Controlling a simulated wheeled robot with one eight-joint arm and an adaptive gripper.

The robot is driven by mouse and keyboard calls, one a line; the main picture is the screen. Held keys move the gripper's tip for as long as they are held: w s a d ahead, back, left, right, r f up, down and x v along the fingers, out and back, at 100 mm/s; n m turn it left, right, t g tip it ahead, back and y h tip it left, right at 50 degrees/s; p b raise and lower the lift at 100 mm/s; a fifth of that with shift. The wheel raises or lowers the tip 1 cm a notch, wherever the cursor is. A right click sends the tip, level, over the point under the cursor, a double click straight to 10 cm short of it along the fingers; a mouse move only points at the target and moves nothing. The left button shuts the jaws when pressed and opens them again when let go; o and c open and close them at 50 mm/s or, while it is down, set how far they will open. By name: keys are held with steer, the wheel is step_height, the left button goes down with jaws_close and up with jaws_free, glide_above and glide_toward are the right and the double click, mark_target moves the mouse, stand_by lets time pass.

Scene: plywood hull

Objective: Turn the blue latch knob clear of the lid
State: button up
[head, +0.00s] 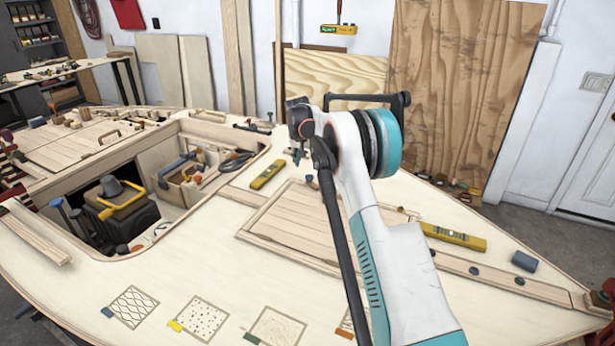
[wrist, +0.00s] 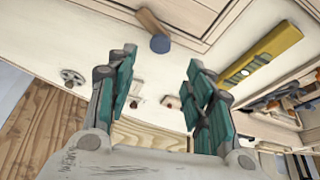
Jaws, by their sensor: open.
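The blue latch knob (wrist: 160,44) shows in the wrist view as a round blue end. A short brown wooden bar (wrist: 148,19) runs from it up and left, across the edge of the lid (wrist: 193,14). The lid also shows in the head view as a wooden panel (head: 283,222) on the deck, partly hidden by my arm. My gripper (wrist: 160,82) is open and empty. In the wrist view the knob appears beyond the fingertips, between them and apart from them.
A yellow level (head: 267,175) lies left of the lid, and another yellow level (head: 453,237) lies to its right. An open hatch (head: 150,241) with tools is at left. A blue-grey block (head: 524,261) sits far right.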

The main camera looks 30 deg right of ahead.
mark_target(310, 175)
steer(key=b+x, duration=0.2)
steer(key=x, duration=0.7)
steer(key=shift+r, duration=0.1)
steer(key=shift+c, duration=0.4)
steer(key=c, duration=1)
